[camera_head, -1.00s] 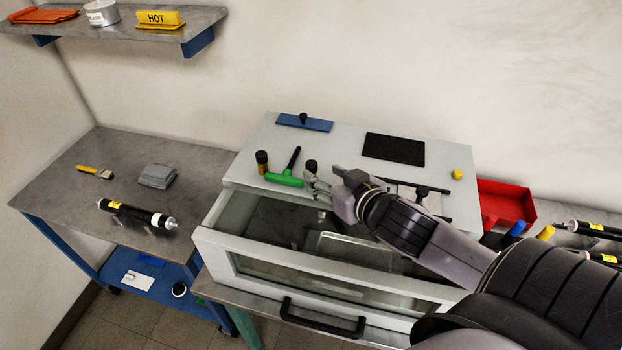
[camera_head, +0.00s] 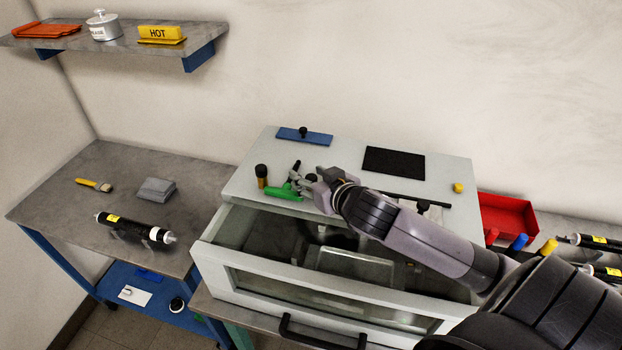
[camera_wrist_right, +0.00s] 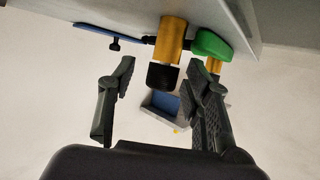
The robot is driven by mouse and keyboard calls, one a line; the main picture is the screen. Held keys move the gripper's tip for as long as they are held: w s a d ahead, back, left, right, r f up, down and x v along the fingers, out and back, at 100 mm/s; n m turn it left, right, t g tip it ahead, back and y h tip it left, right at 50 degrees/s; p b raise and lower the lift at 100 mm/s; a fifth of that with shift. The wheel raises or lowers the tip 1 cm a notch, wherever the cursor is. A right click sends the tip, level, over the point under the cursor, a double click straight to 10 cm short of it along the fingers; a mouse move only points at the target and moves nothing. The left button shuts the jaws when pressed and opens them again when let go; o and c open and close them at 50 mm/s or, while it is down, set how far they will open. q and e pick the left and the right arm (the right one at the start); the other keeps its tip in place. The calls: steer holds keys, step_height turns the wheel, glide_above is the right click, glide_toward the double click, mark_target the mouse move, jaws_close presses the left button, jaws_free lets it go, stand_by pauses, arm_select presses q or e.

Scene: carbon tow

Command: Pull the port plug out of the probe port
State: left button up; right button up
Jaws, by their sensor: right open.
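A black cap (camera_wrist_right: 163,76) sits on a brass-coloured cylinder (camera_wrist_right: 171,40) in the right wrist view, whose picture looks upside down. It appears to be the port plug at the probe port; I cannot tell where plug and port meet. My right gripper (camera_head: 298,182) is open over the front left of the light-grey cabinet top. In the wrist view its fingers (camera_wrist_right: 158,78) stand apart on either side of the cap, with gaps showing. In the head view the gripper hides this cap. My left gripper is not in view.
A green-handled tool (camera_head: 284,193) lies close by the gripper. Another black-topped brass piece (camera_head: 262,177) stands left of it. A blue plate with a knob (camera_head: 318,138) and a black mat (camera_head: 393,162) lie behind. An open drawer (camera_head: 265,284) is below.

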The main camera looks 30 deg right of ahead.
steer(key=shift+s, duration=0.1)
steer(key=shift+c, duration=0.7)
steer(key=c, duration=0.9)
steer(key=shift+r, duration=0.1)
